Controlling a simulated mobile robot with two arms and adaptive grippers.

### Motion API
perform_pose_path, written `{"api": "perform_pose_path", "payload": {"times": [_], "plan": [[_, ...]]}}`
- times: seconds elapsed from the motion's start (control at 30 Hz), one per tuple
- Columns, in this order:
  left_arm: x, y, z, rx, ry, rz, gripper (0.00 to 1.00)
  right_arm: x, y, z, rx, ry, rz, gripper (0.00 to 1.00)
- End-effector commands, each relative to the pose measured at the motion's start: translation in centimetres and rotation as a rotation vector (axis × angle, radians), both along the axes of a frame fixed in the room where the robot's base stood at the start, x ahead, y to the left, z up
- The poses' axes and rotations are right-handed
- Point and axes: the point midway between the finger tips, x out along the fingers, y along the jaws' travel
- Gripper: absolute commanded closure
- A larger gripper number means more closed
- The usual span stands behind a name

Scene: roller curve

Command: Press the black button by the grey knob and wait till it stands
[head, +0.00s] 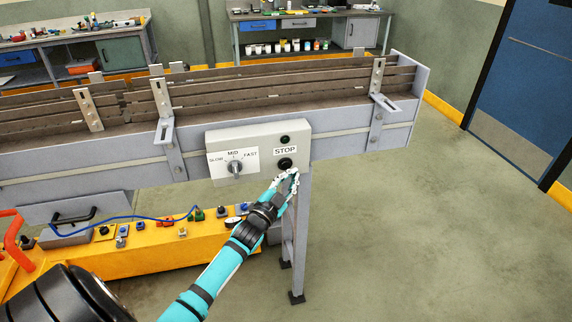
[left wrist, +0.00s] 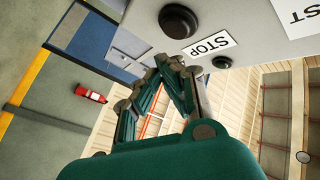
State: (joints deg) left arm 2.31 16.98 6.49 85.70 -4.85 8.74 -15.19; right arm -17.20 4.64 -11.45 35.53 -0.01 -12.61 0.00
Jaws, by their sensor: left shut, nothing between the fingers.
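The grey control box (head: 220,138) is on the side of the conveyor. The grey knob (head: 235,167) sits on its SLOW–MID–FAST label and points near MID. A black button (head: 285,163) is right of the knob, below the STOP label (head: 285,150); it also shows large in the left wrist view (left wrist: 178,20). A smaller dark round part (head: 285,139) is above the label. My left gripper (head: 293,174) is shut and empty, its fingertips just below and right of the black button. In the left wrist view the fingertips (left wrist: 168,64) appear apart from the button.
The conveyor (head: 60,160) runs across the view with metal brackets along its rail. A support leg (head: 301,235) stands below the box. A yellow unit with small knobs (head: 160,250) is under the conveyor. Open floor (head: 430,230) lies at right.

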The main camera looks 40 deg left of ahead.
Motion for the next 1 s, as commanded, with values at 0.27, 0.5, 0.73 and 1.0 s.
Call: {"api": "perform_pose_path", "payload": {"times": [0.27, 0.5, 0.73, 1.0], "plan": [[-1.7, -2.0, 0.2, -0.002, -0.002, 0.000, 1.00, 0.0, 0.0, 1.4, 0.000, 0.000, 0.000, 0.60], [-2.1, -2.4, 0.1, 0.001, -0.002, 0.001, 1.00, 0.0, 0.0, 1.5, 0.000, 0.000, 0.000, 0.60], [-2.0, -2.4, 0.1, 0.000, -0.001, 0.000, 1.00, 0.0, 0.0, 1.4, 0.000, 0.000, 0.000, 0.60], [-2.0, -2.3, 0.1, 0.000, -0.001, 0.000, 1.00, 0.0, 0.0, 1.4, 0.000, 0.000, 0.000, 0.60]]}}
